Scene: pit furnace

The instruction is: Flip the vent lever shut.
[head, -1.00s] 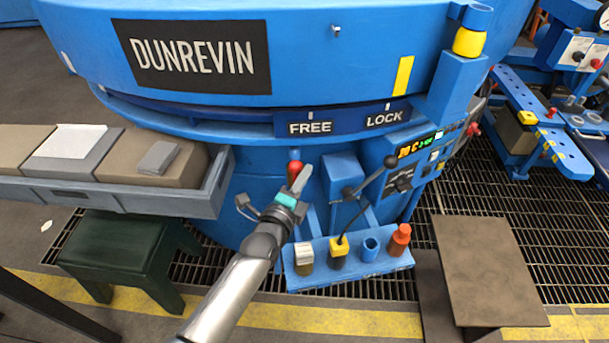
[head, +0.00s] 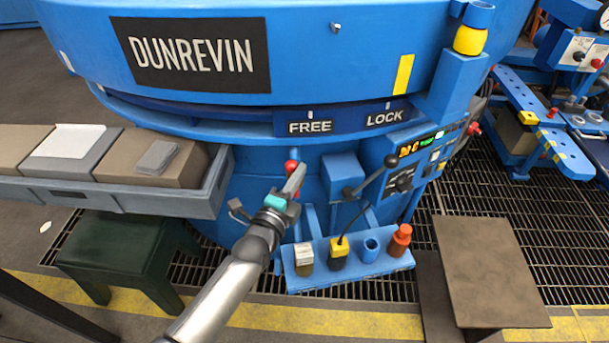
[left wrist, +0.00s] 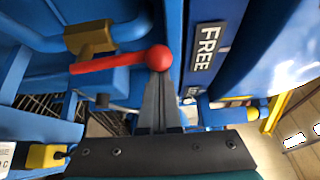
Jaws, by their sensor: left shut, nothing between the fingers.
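A red lever (left wrist: 108,62) with a round red knob (left wrist: 158,58) and a brass-coloured pivot shows in the left wrist view. The knob also shows in the head view (head: 291,166), below the FREE label. No label naming a vent is readable. My left gripper (head: 297,175) is shut and empty, its fingertips right beside the knob. In the left wrist view the closed fingers (left wrist: 156,100) reach up to the knob's underside and seem to touch it; contact is not certain. My right gripper is not in view.
A black-knobbed lever (head: 372,178) stands to the right, near the control panel (head: 408,165). A blue rack (head: 345,265) with several small items sits below. A grey tray (head: 120,198) with boxes is at left. A brown platform (head: 485,265) lies at right.

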